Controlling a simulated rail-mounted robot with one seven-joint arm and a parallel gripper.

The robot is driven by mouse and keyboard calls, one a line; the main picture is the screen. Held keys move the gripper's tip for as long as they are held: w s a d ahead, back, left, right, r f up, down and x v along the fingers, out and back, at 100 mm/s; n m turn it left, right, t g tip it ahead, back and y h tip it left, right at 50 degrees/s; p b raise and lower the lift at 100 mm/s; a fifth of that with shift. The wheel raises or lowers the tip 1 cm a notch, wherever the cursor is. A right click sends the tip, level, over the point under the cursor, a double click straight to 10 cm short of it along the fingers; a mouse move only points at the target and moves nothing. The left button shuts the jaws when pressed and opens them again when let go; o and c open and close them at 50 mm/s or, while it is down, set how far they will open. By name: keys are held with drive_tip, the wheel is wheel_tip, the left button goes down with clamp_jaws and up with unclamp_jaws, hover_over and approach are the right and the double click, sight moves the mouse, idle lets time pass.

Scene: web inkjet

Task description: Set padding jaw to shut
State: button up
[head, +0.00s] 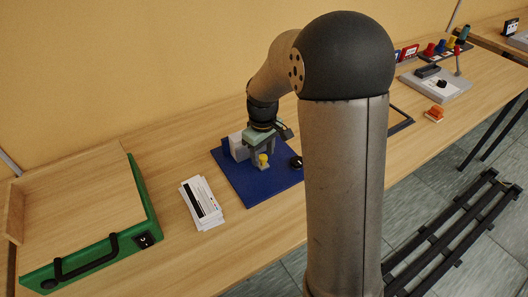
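A dark blue base plate (232,184) lies on the wooden table, left of my arm. On it stand a pale grey block (238,146) and a small pale post with a yellow top (263,160). A round black knob (296,162) sits near the plate's right edge. I cannot tell for sure which of these parts is the padding jaw, or how it is set. My gripper (261,152) points down over the plate, close to the block and the yellow-topped post. Its fingers are small and blend with the grey parts, so their opening and any contact are unclear.
A stack of printed cards (202,203) lies left of the plate. A green-edged wooden tray (144,193) with a black handle is at far left. A grey control box (437,85) and an orange piece (434,114) are on the right. Bare table lies between cards and tray.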

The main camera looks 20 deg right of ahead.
sight(263, 156)
drive_tip(key=shift+r, duration=0.1)
wheel_tip(263, 156, up, 17)
drive_tip(key=shift+r, duration=0.15)
idle(0.4)
drive_tip(key=s+a+f+m, duration=0.1)
drive_tip(key=s+f, duration=0.3)
drive_tip(key=s, duration=0.4)
drive_tip(key=s+f+m, duration=0.3)
drive_tip(key=s, duration=0.5)
drive_tip(key=s+a+f+m, duration=0.1)
drive_tip(key=s+f, duration=0.3)
drive_tip(key=s, duration=0.4)
drive_tip(key=shift+s+a+f+m, duration=0.15)
drive_tip(key=shift+a+f+m, duration=0.15)
drive_tip(key=shift+a+m, duration=0.1)
drive_tip(key=shift+d, duration=0.15)
